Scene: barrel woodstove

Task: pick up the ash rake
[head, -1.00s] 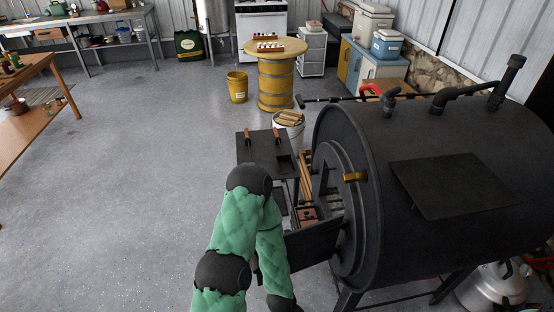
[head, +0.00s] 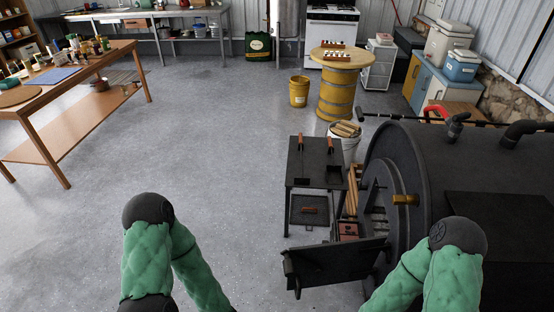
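I cannot clearly make out an ash rake. Two wooden-handled tools, one at left (head: 302,142) and one at right (head: 330,146), lie on the small black side stand (head: 300,170) by the stove; their heads are too small to tell. A long dark rod (head: 385,116) runs behind the black barrel stove (head: 480,165), its right part against the wall side. My two green-sleeved arms enter from the bottom, but both grippers are below the picture. Neither arm visibly touches a tool.
The stove's door (head: 335,262) stands open toward me, between my arms. A white bucket (head: 346,140) of firewood stands behind the stand. A yellow spool table (head: 337,85) and yellow bucket (head: 299,91) are farther back. A wooden table (head: 75,75) is at left. The middle floor is clear.

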